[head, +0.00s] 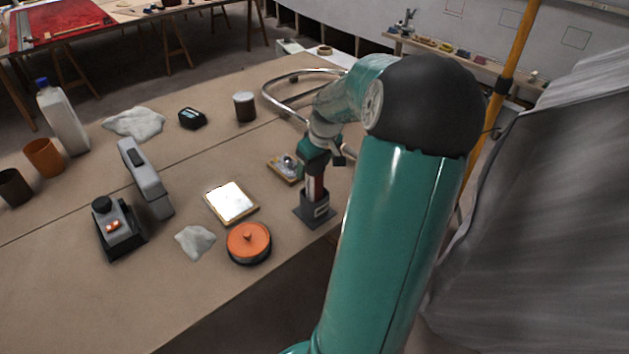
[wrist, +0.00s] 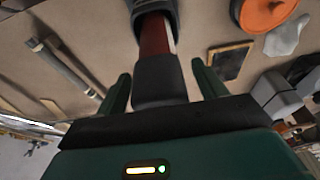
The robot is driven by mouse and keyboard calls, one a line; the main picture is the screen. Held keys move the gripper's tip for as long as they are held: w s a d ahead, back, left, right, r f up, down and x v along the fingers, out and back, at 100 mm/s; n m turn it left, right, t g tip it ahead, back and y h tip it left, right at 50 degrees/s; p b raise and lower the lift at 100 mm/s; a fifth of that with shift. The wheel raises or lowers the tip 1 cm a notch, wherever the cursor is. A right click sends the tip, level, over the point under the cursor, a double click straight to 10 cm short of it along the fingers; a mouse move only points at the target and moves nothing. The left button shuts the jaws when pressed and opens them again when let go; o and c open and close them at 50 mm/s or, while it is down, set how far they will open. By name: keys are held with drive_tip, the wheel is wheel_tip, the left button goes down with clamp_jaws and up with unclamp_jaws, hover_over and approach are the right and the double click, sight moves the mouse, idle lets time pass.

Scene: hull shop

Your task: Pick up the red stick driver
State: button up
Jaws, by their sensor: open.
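The red stick driver (head: 315,188) stands upright in a dark grey block-shaped holder (head: 318,213) near the table's edge. My gripper (head: 318,163) is over its upper end, pointing down. In the wrist view, the driver's dark end and red shaft (wrist: 154,36) lie between the two spread fingers of my gripper (wrist: 160,72), with visible gaps on both sides. The gripper is open. The driver's far end is hidden in the holder.
A small board with a metal part (head: 283,168) lies close behind the holder. A bright framed plate (head: 231,201) and an orange-topped round tin (head: 249,242) are to the left. A bent metal tube (head: 285,78) lies behind. A grey draped sheet (head: 555,200) hangs at right.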

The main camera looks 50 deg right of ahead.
drive_tip(key=shift+w+f, duration=0.2)
drive_tip(key=shift+f, duration=0.35)
drive_tip(key=shift+c, duration=0.2)
drive_tip(key=c, duration=1)
drive_tip(key=shift+r, duration=0.1)
drive_tip(key=shift+c, duration=0.2)
